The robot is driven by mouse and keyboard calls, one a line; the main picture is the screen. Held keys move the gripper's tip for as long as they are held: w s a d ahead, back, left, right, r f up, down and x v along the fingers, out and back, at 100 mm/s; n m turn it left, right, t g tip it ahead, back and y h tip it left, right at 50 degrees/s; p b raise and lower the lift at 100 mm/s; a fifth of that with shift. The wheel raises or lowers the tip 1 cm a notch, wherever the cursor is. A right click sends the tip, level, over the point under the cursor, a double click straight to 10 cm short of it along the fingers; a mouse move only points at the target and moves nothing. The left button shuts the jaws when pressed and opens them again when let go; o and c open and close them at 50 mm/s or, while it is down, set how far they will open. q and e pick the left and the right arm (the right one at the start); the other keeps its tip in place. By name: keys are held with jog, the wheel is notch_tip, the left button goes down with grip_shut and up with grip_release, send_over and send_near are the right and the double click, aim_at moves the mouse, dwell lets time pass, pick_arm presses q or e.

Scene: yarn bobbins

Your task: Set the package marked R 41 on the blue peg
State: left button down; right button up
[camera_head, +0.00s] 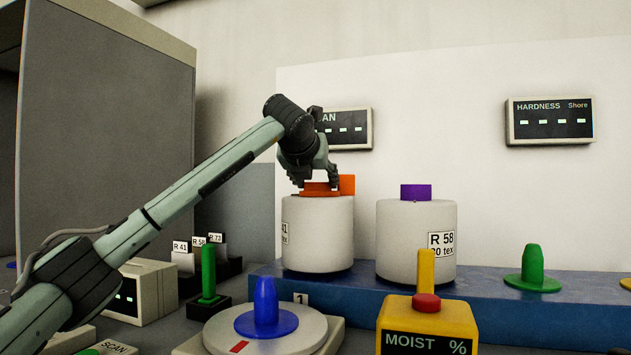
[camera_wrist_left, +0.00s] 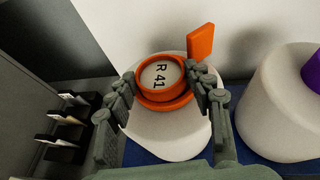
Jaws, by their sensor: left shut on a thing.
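The package marked R 41 (camera_head: 318,235) is a white cylinder with an orange collar (camera_head: 320,193) on top. It is upright at the left end of the blue shelf; I cannot tell whether it rests on it. My left gripper (camera_head: 318,182) is over its top, fingers either side of the collar, shut on it. In the left wrist view the label R 41 (camera_wrist_left: 160,76) shows inside the collar. The blue peg (camera_head: 265,302) stands empty on a round white plate (camera_head: 300,338) with a red mark, in front of the shelf. My right gripper is not in view.
Package R 58 (camera_head: 416,245), with a purple top, stands close on the right. An empty green peg (camera_head: 533,268) is farther right on the blue shelf (camera_head: 520,305). A yellow moisture meter (camera_head: 428,325) and a green post (camera_head: 208,275) flank the blue peg.

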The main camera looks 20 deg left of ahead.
pick_arm(q)
jog(key=shift+r, duration=0.1)
jog(key=c, duration=0.6)
grip_release()
jog(key=shift+s, duration=0.15)
jog(key=shift+o, duration=0.2)
jog(key=shift+f, duration=0.45)
jog(key=v, duration=1.2)
jog(key=shift+r, duration=0.3)
